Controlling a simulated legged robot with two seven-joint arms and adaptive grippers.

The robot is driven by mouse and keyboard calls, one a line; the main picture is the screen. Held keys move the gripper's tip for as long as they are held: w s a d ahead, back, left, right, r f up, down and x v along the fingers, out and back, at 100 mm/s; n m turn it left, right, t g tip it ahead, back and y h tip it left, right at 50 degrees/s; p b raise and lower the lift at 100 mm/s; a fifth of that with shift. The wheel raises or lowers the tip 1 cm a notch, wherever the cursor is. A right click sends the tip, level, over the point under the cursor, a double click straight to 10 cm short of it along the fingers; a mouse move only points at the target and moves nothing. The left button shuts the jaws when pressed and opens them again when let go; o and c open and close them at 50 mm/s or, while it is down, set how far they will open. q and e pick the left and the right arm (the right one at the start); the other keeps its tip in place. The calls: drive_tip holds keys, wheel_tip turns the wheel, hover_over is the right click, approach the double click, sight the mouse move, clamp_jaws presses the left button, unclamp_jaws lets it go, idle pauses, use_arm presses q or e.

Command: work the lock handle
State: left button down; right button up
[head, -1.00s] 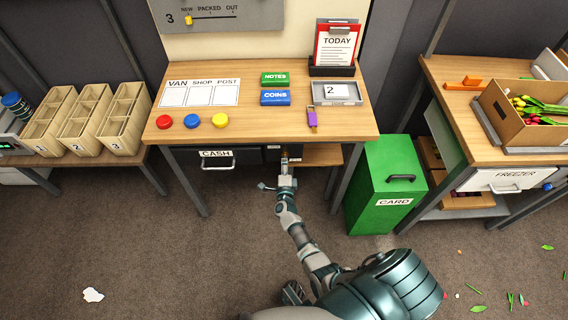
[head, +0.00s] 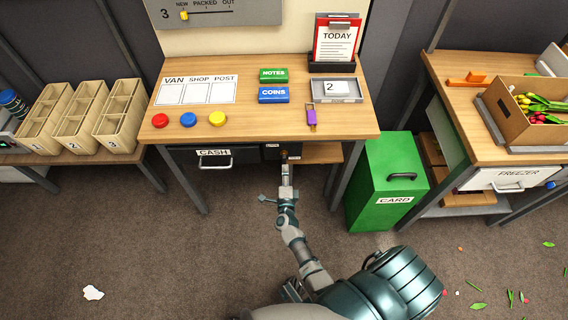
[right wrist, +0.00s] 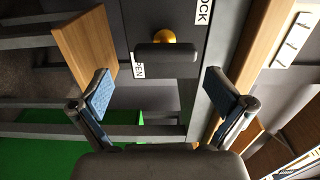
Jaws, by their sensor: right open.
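The lock handle (right wrist: 167,58) is a dark bar on a brass hub (right wrist: 164,36), on a dark panel in the right wrist view. A LOCK label (right wrist: 203,12) is at upper right; an OPEN label (right wrist: 139,70) is partly hidden by the bar's left end. My right gripper (right wrist: 160,92) is open and empty, with its blue-padded fingers apart on either side, below the handle in the picture and not touching it. In the head view my right gripper (head: 286,177) is in front of the panel under the desk, where the handle is hard to make out. My left gripper is not in view.
A green CARD bin (head: 388,185) stands close on the right. The wooden desk top (head: 250,122) overhangs the panel and holds buttons and boxes. The floor in front is mostly clear.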

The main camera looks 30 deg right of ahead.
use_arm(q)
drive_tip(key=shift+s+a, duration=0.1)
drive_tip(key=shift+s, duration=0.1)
use_arm(e)
drive_tip(key=v, duration=0.7)
drive_tip(key=shift+r, duration=0.45)
drive_tip(key=shift+a, duration=0.25)
drive_tip(key=s+a+f+n+g+y+p, duration=0.45)
drive_tip(key=s+a+f+n+y, duration=0.7)
drive_tip(key=n, duration=0.55)
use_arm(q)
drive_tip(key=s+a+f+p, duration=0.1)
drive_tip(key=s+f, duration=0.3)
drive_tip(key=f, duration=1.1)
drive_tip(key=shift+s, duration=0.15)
use_arm(e)
drive_tip(key=s+d+f+n+g+h, duration=0.1)
drive_tip(key=s+f+n+g, duration=0.3)
drive_tip(key=s, duration=0.5)
drive_tip(key=s+d+f+n+g, duration=0.2)
drive_tip(key=s+f+n+g, duration=0.3)
drive_tip(key=s, duration=0.5)
drive_tip(key=shift+s+d+f+h, duration=0.25)
drive_tip(key=shift+f+h, duration=0.1)
drive_tip(key=shift+f, duration=0.3)
